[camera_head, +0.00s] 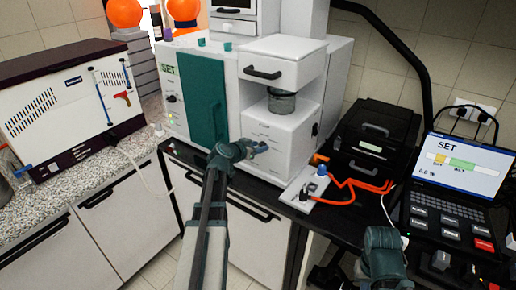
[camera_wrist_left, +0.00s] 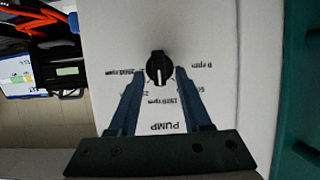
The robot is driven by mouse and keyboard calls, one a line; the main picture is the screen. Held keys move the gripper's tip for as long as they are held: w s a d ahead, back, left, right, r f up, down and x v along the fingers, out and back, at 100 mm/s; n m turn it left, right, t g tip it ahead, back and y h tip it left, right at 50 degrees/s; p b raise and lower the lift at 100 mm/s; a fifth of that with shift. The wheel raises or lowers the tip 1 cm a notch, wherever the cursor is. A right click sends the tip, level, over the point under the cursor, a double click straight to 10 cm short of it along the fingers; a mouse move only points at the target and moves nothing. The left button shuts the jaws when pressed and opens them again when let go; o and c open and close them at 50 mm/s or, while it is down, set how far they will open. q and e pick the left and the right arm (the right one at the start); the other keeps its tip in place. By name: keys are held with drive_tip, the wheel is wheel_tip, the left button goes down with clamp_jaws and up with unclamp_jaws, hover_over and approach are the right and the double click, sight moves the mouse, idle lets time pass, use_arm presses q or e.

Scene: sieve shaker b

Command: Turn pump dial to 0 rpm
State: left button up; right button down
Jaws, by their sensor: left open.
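The pump dial (camera_wrist_left: 160,67) is a black round knob with a white pointer line, on a white panel (camera_wrist_left: 225,120) in the left wrist view. That view is upside down: the PUMP label sits below the dial and the 0 rpm mark (camera_wrist_left: 203,66) is at its right. The pointer line points down in this picture, toward the middle marks. My left gripper (camera_wrist_left: 161,74) is open, one finger on each side of the dial; contact is unclear. In the head view my left gripper (camera_head: 260,148) is at the front of the white pump unit (camera_head: 285,128), where the dial is not clear.
A teal door (camera_head: 203,98) is left of the pump unit. A white box with blue and black knobs (camera_head: 305,190), orange cables, a black case (camera_head: 370,140) and a screen reading SET (camera_head: 462,165) stand at right. A drawer handle (camera_head: 263,73) juts out above.

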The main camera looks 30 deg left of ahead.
use_arm(q)
drive_tip(key=shift+s+r, duration=0.1)
clamp_jaws()
idle(0.3)
drive_tip(key=shift+a+f+n+t+h+b, duration=0.4)
drive_tip(key=shift+n+h+b, duration=0.8)
drive_tip(key=shift+n+b, duration=0.75)
drive_tip(key=shift+a+f+n+t+h+b, duration=0.35)
drive_tip(key=shift+n+h+b, duration=1)
drive_tip(key=shift+n, duration=1.1)
drive_tip(key=shift+a+f+n+t+h+b, duration=0.2)
drive_tip(key=shift+n+t+h+b, duration=0.6)
drive_tip(key=shift+n+b, duration=1.25)
drive_tip(key=shift+w+n+h, duration=0.2)
drive_tip(key=shift+n+h, duration=0.05)
drive_tip(key=shift+n, duration=0.1)
